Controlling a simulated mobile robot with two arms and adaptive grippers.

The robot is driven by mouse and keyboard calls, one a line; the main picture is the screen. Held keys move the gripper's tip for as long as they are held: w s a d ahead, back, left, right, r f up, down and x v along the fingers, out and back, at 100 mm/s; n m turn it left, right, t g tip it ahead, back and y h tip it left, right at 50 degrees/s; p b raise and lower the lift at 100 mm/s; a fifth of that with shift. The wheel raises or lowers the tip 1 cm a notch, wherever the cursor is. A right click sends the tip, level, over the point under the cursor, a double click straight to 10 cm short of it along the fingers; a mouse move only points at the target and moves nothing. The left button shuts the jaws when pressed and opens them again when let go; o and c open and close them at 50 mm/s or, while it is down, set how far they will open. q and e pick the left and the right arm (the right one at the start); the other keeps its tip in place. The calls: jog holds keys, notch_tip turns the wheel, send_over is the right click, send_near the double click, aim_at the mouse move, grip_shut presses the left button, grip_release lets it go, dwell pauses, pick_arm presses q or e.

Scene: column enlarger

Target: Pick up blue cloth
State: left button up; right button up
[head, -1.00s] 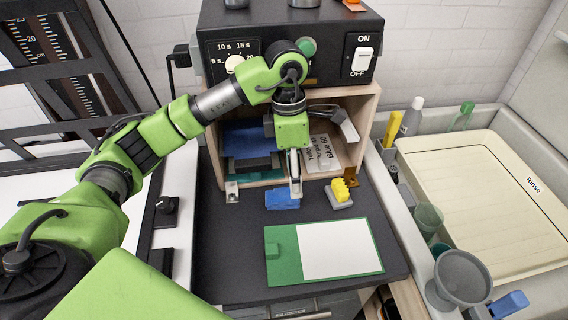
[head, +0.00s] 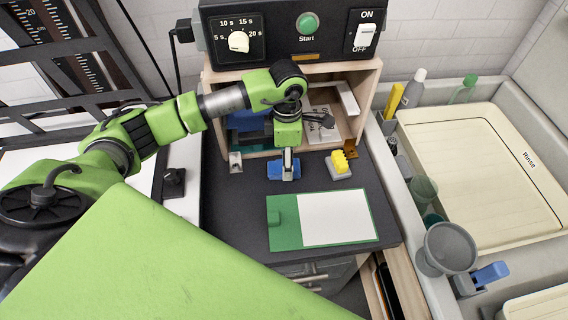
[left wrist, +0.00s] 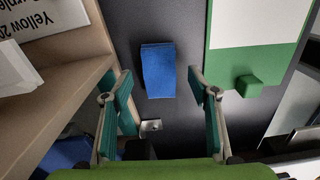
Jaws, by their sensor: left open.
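The blue cloth (head: 282,170) is a small folded piece lying on the dark worktop in front of the wooden cubby. In the left wrist view the cloth (left wrist: 158,70) lies ahead, between the lines of the two fingers and apart from them. My left gripper (head: 288,164) is above the cloth in the head view and hides part of it. In the left wrist view my left gripper (left wrist: 156,88) is open and empty, with one finger on each side. My right gripper is not in view.
The wooden cubby (head: 372,90) stands just behind the cloth. A yellow sponge-like block (head: 340,161) on a grey base is to the right. A green board with a white sheet (head: 335,219) lies in front. The cream Rinse tray (head: 470,190) is at the right.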

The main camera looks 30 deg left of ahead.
pick_arm(q)
notch_tip(320, 180, down, 2)
jog(key=shift+f, duration=0.3)
jog(key=c, duration=1)
jog(key=shift+c, duration=0.9)
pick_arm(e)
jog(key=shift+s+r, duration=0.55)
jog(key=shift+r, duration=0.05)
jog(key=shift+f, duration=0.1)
